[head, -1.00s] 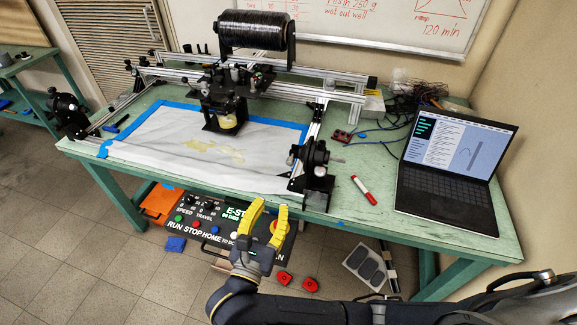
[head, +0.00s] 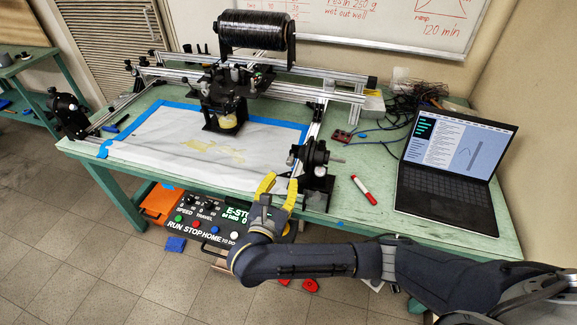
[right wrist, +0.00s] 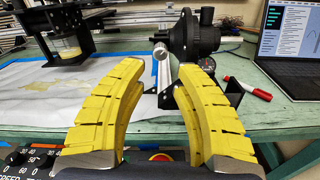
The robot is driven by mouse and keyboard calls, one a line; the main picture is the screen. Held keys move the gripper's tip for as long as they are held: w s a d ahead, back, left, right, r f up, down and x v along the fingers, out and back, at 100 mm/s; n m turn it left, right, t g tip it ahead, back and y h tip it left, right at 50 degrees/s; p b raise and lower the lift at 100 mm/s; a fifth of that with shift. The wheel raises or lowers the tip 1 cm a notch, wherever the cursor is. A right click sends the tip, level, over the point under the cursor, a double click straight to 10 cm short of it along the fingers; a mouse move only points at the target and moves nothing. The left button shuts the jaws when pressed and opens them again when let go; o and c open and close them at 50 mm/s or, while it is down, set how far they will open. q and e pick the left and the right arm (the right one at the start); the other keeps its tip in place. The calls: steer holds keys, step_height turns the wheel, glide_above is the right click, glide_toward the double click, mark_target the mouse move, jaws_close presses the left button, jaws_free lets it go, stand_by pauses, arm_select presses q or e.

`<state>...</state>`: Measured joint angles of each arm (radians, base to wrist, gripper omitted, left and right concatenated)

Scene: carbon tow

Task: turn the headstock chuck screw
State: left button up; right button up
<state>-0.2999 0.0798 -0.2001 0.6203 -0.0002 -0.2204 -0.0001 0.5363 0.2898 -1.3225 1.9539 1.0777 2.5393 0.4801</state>
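A black chuck unit (head: 318,157) stands at the front right of the winding frame, with a small silver pin on its right side. In the right wrist view the black chuck (right wrist: 192,34) is straight ahead, and a silver rod end (right wrist: 161,53) shows left of it. I cannot tell which part is the screw. A second black unit (head: 66,110) stands at the frame's left end. My right gripper (head: 280,181) is open and empty at the table's front edge, left of and below the near chuck, apart from it. Its yellow fingers (right wrist: 161,70) frame the silver rod end. My left gripper is not in view.
A control box (head: 200,218) hangs below the table's front edge, partly behind my right arm. A red marker (head: 363,190) and a laptop (head: 444,190) lie right of the chuck. White sheeting (head: 160,147) with blue tape covers the table to the left.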

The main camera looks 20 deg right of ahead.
mark_target(289, 164)
steer(key=shift+x, duration=3.35)
steer(key=shift+c, duration=0.4)
jaws_close()
